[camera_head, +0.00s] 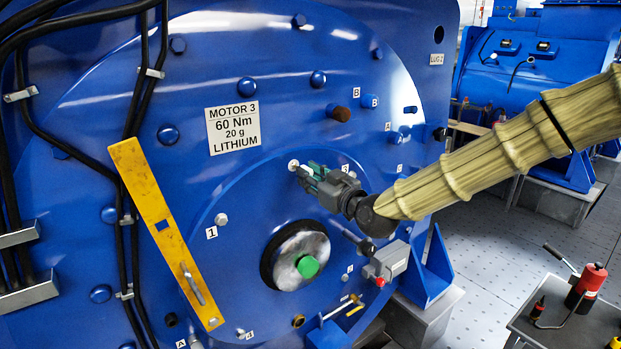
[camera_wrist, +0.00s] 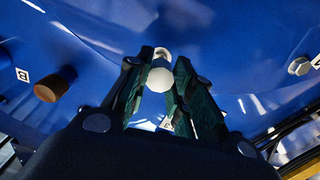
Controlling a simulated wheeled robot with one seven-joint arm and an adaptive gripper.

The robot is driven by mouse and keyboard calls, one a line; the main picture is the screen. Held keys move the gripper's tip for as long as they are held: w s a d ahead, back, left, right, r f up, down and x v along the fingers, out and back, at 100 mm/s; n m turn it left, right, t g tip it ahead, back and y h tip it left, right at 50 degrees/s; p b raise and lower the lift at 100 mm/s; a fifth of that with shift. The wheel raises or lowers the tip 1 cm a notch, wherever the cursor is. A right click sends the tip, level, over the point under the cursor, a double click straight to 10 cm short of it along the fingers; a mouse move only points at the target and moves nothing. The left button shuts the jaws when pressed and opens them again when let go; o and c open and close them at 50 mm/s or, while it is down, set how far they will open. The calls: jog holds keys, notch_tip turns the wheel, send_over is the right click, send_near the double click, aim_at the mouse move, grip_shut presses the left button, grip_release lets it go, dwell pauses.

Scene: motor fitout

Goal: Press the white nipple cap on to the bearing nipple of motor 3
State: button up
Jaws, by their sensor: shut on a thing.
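Motor 3 is the large blue housing (camera_head: 290,80) with a white plate (camera_head: 232,128) reading MOTOR 3, 60 Nm, 20 g, LITHIUM. My gripper (camera_head: 304,172) is at its face, up and right of the central shaft. In the wrist view, my gripper (camera_wrist: 160,85) is shut on the faceted white cap (camera_wrist: 160,79), held between the green-lined fingertips. A small pale round fitting (camera_wrist: 162,53) shows just beyond the cap; I cannot tell whether they touch or whether it is the nipple. In the head view, a small white round part (camera_head: 293,165) shows at the fingertips.
A yellow bar (camera_head: 160,225) stands out at the left of the face, beside black cables (camera_head: 132,190). The shaft with its green end (camera_head: 308,266) is below my gripper. A grey box (camera_head: 388,261) is at lower right. A side table (camera_head: 585,325) holds a red canister (camera_head: 588,285).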

jog(key=shift+b+x, duration=0.5)
jog(key=shift+x, duration=1.1)
dwell(0.6)
jog(key=o, duration=0.8)
jog(key=shift+c, duration=0.2)
jog(key=v, duration=1.2)
jog(key=shift+f, duration=0.1)
